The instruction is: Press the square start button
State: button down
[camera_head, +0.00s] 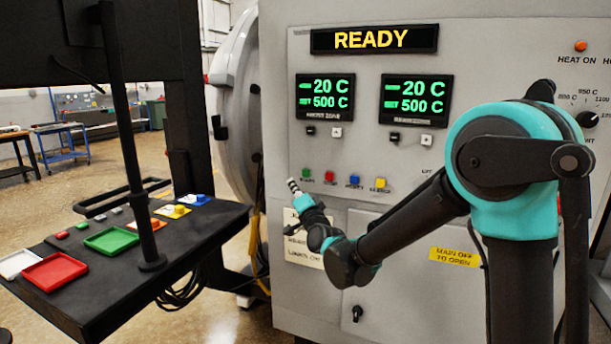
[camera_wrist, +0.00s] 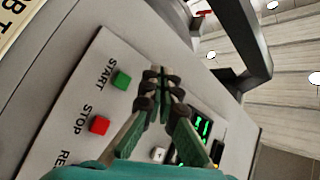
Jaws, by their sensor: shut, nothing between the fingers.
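The square green start button (camera_head: 306,173) is at the left end of a row of coloured buttons on the furnace's front panel. In the wrist view it is the green square (camera_wrist: 121,80) beside the word START. My gripper (camera_head: 293,186) is shut and empty, with its tips just below and left of the green button in the head view. In the wrist view my gripper (camera_wrist: 158,75) shows its closed fingertips to the right of the green button. I cannot tell whether they touch the panel.
A red stop button (camera_head: 329,177) sits right of the green one, followed by blue (camera_head: 354,181) and yellow (camera_head: 380,184) buttons. A display (camera_head: 373,39) reads READY. A black table (camera_head: 120,275) with coloured trays stands left. The round furnace door (camera_head: 236,100) stands beside the panel.

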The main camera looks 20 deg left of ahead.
jog(key=shift+w+d, duration=0.2)
jog(key=shift+w, duration=1.65)
jog(key=shift+w+d, duration=0.15)
jog(key=shift+w, duration=1.7)
jog(key=shift+w, duration=0.4)
jog(key=shift+w, duration=0.45)
jog(key=shift+s, duration=0.9)
jog(key=s, duration=0.5)
jog(key=shift+a, duration=0.2)
